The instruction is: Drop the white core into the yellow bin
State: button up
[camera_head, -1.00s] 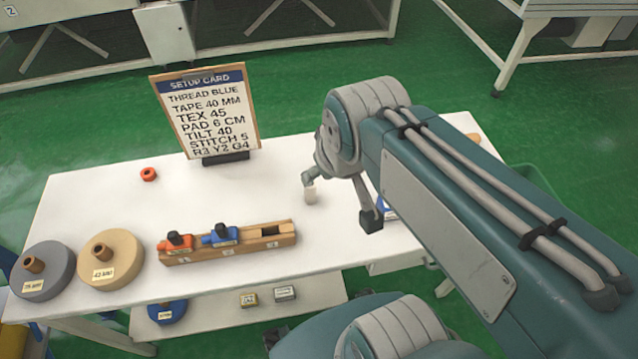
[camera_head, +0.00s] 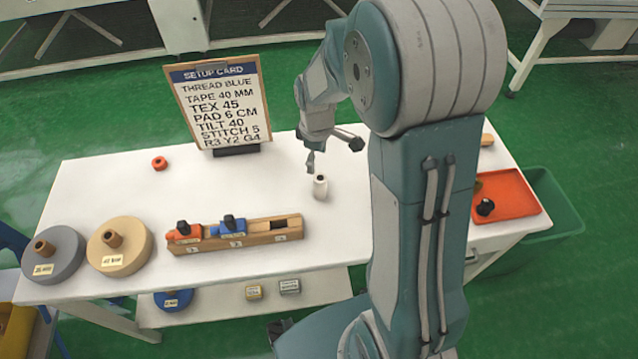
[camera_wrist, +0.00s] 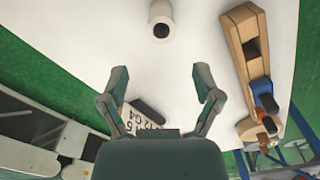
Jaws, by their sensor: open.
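The white core (camera_head: 320,187) stands upright on the white table, right of the wooden rack. It also shows at the top of the wrist view (camera_wrist: 160,32), with its dark hole facing the camera. My gripper (camera_wrist: 160,84) is open and empty, with its two fingers spread apart. The core lies beyond the fingertips, not between them. In the head view my gripper (camera_head: 311,163) hangs just above and slightly left of the core. A yellow container (camera_head: 16,338), perhaps the yellow bin, is cut off at the lower left; its inside is mostly out of view.
A wooden rack (camera_head: 262,236) holds orange and blue pieces. Grey (camera_head: 68,262) and tan (camera_head: 134,250) rolls lie at the table's left. A setup card (camera_head: 222,105) stands behind. An orange tray (camera_head: 510,192) and green bin (camera_head: 556,205) are at right.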

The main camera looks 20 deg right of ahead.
aim_at(320, 185)
notch_tip(320, 185, down, 6)
jog(key=shift+d+f, duration=0.1)
jog(key=f, duration=0.4)
jog(key=shift+s+d+f, duration=0.1)
jog(key=shift+s+d, duration=0.1)
jog(key=shift+s, duration=0.15)
jog(key=shift+f, duration=0.6)
grip_shut()
